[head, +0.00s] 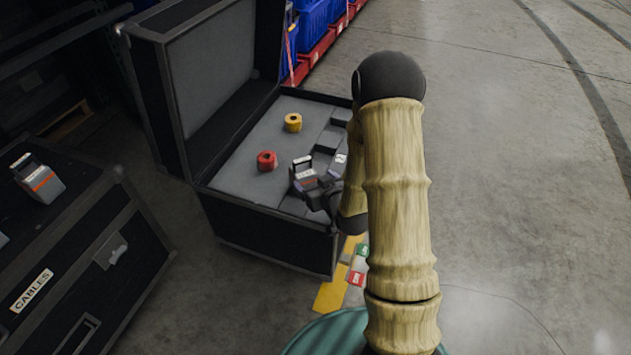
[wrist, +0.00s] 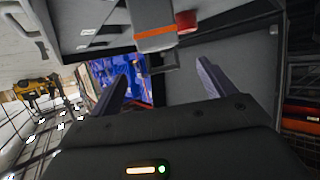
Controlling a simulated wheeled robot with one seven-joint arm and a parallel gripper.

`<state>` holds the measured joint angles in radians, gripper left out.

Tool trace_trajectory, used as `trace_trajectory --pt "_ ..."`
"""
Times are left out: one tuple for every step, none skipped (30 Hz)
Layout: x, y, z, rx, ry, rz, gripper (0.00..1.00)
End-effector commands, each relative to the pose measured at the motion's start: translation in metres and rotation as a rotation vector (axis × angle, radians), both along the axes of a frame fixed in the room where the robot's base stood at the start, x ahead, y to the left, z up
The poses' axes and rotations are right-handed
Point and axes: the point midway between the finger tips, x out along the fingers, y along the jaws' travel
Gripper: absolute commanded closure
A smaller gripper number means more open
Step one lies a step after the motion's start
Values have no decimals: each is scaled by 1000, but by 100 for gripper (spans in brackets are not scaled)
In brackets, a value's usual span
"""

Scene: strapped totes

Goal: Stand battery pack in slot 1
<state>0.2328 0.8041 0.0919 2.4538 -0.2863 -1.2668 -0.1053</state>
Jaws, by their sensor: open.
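A grey battery pack with an orange stripe (wrist: 153,28) is just beyond my fingertips in the wrist view. In the head view this battery pack (head: 302,166) is inside the open black case (head: 275,222), near its front right, partly hidden by my gripper. My gripper (head: 312,185) is open; in the wrist view its two fingers (wrist: 162,70) are spread and apart from the pack. Dark slots (head: 328,141) run along the right side of the grey foam. I cannot tell which is slot 1, nor how deep the pack sits. A second, similar pack (head: 40,180) stands on the cables case at left.
A red roll (head: 267,160) and a yellow roll (head: 293,122) lie on the foam left of the slots. The case's raised lid (head: 212,75) stands at left. The black cables case (head: 75,240) is front left. Blue bins (head: 318,18) stand behind. Floor at right is clear.

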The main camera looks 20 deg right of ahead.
Motion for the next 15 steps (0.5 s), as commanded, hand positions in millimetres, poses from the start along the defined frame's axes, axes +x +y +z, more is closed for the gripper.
trace_trajectory --pt "0 0 0 0 0 0 18" --pt "0 0 0 0 0 0 18" --pt "0 0 0 0 0 0 18" --pt "0 0 0 0 0 0 18" --pt "0 0 0 0 0 0 18" --pt "0 0 0 0 0 0 18" --pt "0 0 0 0 1 0 18" --pt "0 0 0 0 2 0 18" --pt "0 0 1 -3 7 1 18" --pt "0 0 2 -5 13 0 18" --pt "-1 0 2 -9 22 0 18" --pt "-2 1 4 -16 39 1 18" --pt "-3 1 6 -22 55 0 18" --pt "-4 1 7 -29 76 -1 18" --pt "-7 2 10 -39 107 -2 18"
